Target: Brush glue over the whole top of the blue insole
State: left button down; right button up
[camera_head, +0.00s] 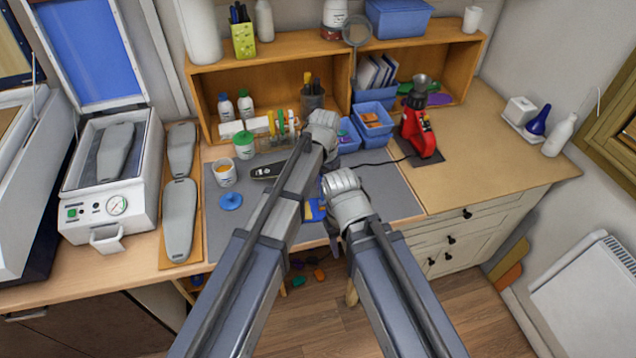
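A small blue patch with some yellow (314,210) shows on the grey mat between my arms. It may be part of the blue insole, but my arms cover most of it and I cannot be sure. An open white pot with amber contents (225,175), perhaps the glue, stands at the mat's left, with a round blue lid (230,201) in front of it. My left gripper (325,122) reaches over the back of the mat. My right gripper (340,182) is over the mat's middle. The fingers of both are hidden behind the wrists. No brush is clearly visible in either.
A grey mat (390,190) covers the bench middle. A dark flat object (265,172) lies left of my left arm. A rack of coloured handles (270,124), blue bins (373,118) and a red tool (418,125) stand behind. A white press (110,170) stands left.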

pick_arm(q)
jog(key=shift+s+d, duration=0.2)
jog(key=shift+d, duration=0.25)
notch_tip(320, 180, up, 8)
jog(key=p, duration=0.8)
jog(key=shift+a, duration=0.1)
